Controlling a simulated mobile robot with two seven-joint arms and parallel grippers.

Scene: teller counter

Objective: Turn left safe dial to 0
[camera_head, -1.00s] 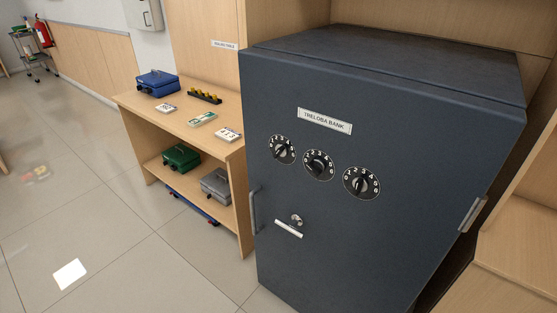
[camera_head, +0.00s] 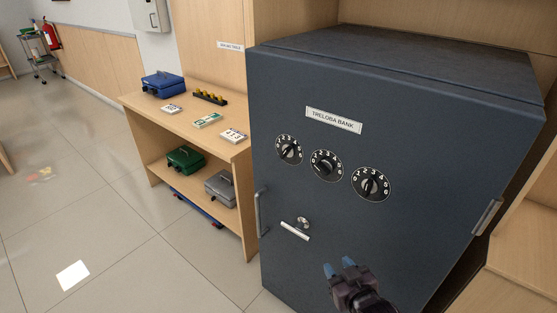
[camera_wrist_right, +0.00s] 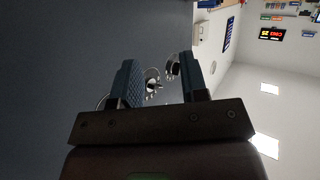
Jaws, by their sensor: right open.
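The dark blue-grey safe (camera_head: 400,110) stands at the right in the head view, its door marked TRELOBA BANK. Three black dials with white numbers sit in a row on it: the left dial (camera_head: 289,149), the middle dial (camera_head: 326,165) and the right dial (camera_head: 371,184). The dial pointers are too small to read surely. My right gripper (camera_head: 339,268) is below the dials, in front of the lower door, open and empty. In the right wrist view, the open jaws (camera_wrist_right: 160,85) face along the door, with dials visible between them. My left gripper is not in view.
A keyhole knob (camera_head: 303,222) and a white strip sit below the dials. A door handle (camera_head: 262,213) is at the door's left edge. A wooden shelf (camera_head: 187,118) with cash boxes stands left of the safe. The floor in front is clear.

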